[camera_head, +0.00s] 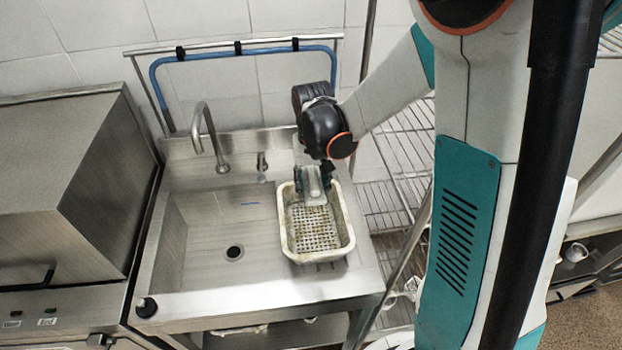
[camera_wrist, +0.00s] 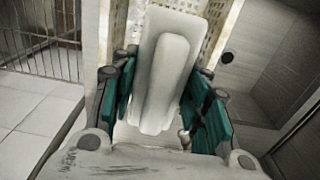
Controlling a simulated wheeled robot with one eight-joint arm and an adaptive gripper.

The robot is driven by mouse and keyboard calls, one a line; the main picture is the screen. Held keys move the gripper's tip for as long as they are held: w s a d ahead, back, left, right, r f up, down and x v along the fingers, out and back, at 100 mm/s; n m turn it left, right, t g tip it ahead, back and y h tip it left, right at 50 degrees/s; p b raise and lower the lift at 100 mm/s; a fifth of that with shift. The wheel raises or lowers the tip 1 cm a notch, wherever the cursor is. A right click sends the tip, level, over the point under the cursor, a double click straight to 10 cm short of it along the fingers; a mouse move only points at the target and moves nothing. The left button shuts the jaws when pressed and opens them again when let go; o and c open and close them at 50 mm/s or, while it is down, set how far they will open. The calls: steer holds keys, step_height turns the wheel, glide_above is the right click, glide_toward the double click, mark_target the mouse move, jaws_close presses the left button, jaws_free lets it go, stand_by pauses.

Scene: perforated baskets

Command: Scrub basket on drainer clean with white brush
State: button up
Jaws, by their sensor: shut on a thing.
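The basket (camera_head: 346,236) is white and perforated, with brownish stains on its floor. It sits on the drainer (camera_head: 262,284) to the right of the sink bowl. My gripper (camera_head: 312,183) is over the far end of the basket, pointing down. It is shut on the white brush (camera_head: 314,188), which shows large between the teal fingers (camera_wrist: 165,110) in the wrist view as a pale block (camera_wrist: 165,60). The brush's bristle side is hidden, so I cannot tell whether it touches the basket floor. Part of the perforated basket floor (camera_wrist: 215,35) shows behind the brush.
The empty sink bowl (camera_head: 200,245) with its drain lies left of the basket. A tap (camera_head: 208,135) and a blue hose (camera_head: 240,52) stand behind. A steel machine (camera_head: 65,180) is at the left. Wire shelving (camera_head: 400,160) is at the right.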

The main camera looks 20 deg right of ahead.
steer(key=shift+w+f+b, duration=0.1)
steer(key=shift+f+b, duration=0.3)
steer(key=shift+f, duration=0.45)
steer(key=b, duration=0.9)
glide_toward(316, 223)
steer(key=f, duration=0.3)
steer(key=a+f, duration=0.1)
steer(key=f, duration=0.1)
steer(key=shift+w+f, duration=0.15)
steer(key=shift+w, duration=0.15)
steer(key=shift+f+b, duration=0.5)
steer(key=shift+f, duration=0.05)
steer(key=shift+s+r, duration=0.15)
steer(key=shift+s, duration=1.2)
steer(key=shift+s+a, duration=0.2)
steer(key=shift+s, duration=1)
steer(key=shift+w+d, duration=0.3)
steer(key=shift+w, duration=0.35)
steer(key=shift+w+d, duration=0.25)
steer(key=shift+w, duration=0.35)
steer(key=shift+w+d+f+b, duration=0.15)
steer(key=shift+w+b, duration=0.1)
steer(key=shift+w, duration=0.3)
steer(key=shift+w+d+f+b, duration=0.1)
steer(key=shift+w+b, duration=0.15)
steer(key=shift+w, duration=0.3)
